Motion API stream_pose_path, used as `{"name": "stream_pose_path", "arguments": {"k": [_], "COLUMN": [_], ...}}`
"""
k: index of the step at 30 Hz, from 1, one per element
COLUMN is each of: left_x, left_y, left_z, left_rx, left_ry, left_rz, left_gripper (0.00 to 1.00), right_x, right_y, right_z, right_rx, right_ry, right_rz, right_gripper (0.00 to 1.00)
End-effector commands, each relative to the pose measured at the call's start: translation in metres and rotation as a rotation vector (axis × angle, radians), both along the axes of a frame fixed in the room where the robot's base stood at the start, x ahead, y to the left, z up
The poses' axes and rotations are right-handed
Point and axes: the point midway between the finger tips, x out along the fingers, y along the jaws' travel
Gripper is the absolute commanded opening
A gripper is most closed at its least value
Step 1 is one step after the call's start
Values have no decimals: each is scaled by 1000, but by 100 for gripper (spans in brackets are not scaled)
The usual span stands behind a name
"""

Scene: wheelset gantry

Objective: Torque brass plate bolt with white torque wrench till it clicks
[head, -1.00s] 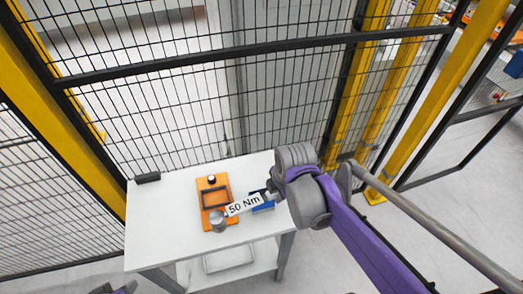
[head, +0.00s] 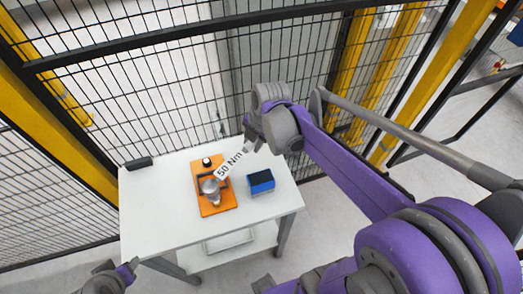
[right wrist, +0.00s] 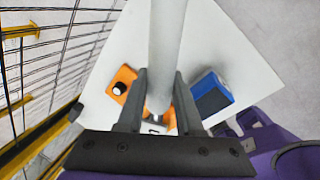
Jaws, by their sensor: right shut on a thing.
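The white torque wrench (head: 229,166), labelled "50 Nm", is in my right gripper (head: 250,140). Its grey round head (head: 210,187) appears over the middle of the orange plate (head: 219,207); I cannot tell whether it touches. In the right wrist view my right gripper (right wrist: 158,103) is shut around the wrench's pale shaft (right wrist: 167,45). A black knob with a white top (head: 207,162) sits at the plate's far end. No plate looks clearly brass, and the bolt cannot be made out. My left gripper (head: 106,275) is at the bottom left, partly cut off, its jaws unclear.
The white table (head: 160,215) carries a blue and black box (head: 261,181) right of the plate and a small black block (head: 139,163) at the far left corner. Black mesh fence (head: 190,105) with yellow posts stands behind. The table's left part is clear.

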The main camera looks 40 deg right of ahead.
Motion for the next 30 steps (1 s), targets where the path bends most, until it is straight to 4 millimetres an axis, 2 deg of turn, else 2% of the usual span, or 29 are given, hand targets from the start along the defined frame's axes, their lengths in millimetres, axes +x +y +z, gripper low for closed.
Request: {"name": "stream_pose_path", "arguments": {"k": [17, 23, 30], "left_x": [-3, -9, -11], "left_y": [0, 0, 0], "left_z": [-7, -24, -29], "left_rx": [0, 0, 0], "left_ry": [6, 18, 21], "left_rz": [0, 0, 0], "left_gripper": [50, 50, 50], "right_x": [68, 67, 68], "right_y": [40, 41, 41], "right_z": [-5, -27, -33], "right_rx": [2, 1, 1], "right_ry": [-1, 2, -1], "right_rz": [445, 456, 454], "right_gripper": [0, 0, 0]}}
